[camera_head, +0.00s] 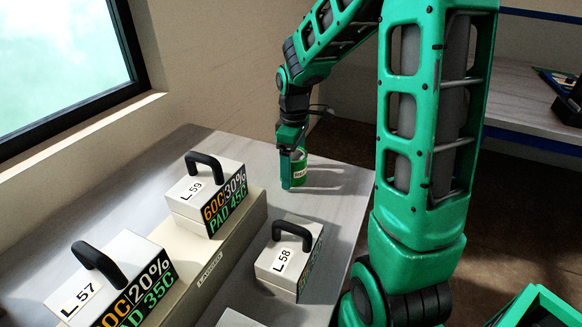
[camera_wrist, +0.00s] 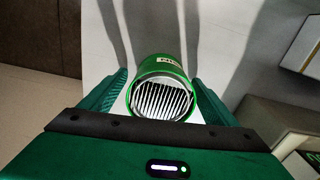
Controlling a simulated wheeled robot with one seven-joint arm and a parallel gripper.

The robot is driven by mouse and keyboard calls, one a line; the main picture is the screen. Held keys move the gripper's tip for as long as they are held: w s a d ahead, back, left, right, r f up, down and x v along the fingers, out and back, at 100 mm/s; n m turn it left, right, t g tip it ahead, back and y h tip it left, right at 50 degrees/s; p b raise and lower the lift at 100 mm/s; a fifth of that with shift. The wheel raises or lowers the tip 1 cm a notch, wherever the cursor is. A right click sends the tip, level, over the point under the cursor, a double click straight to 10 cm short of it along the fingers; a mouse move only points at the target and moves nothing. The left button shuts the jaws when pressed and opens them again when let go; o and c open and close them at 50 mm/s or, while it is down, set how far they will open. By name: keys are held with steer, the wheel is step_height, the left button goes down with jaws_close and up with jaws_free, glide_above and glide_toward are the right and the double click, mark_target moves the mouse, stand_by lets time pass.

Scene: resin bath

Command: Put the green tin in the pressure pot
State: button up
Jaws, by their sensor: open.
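The green tin (camera_head: 300,172) stands upright near the far end of the grey table, with a pale label on its side. In the wrist view the green tin (camera_wrist: 163,68) shows a green rim and a striped metallic top. My gripper (camera_head: 292,172) is lowered at the tin. In the wrist view my gripper (camera_wrist: 165,98) has its fingers apart, one on each side of the tin, with the tin between them. Whether either finger touches the tin is not clear. I cannot identify a pressure pot in these views.
White boxes with black handles, labelled L 59 (camera_head: 205,192), L 58 (camera_head: 288,262) and L 57 (camera_head: 95,290), stand on and beside a beige base (camera_head: 225,250). The table (camera_head: 335,185) is bare around the tin. A shelf (camera_head: 525,95) stands at the back right.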

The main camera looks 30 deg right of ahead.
steer(key=c, duration=1.6)
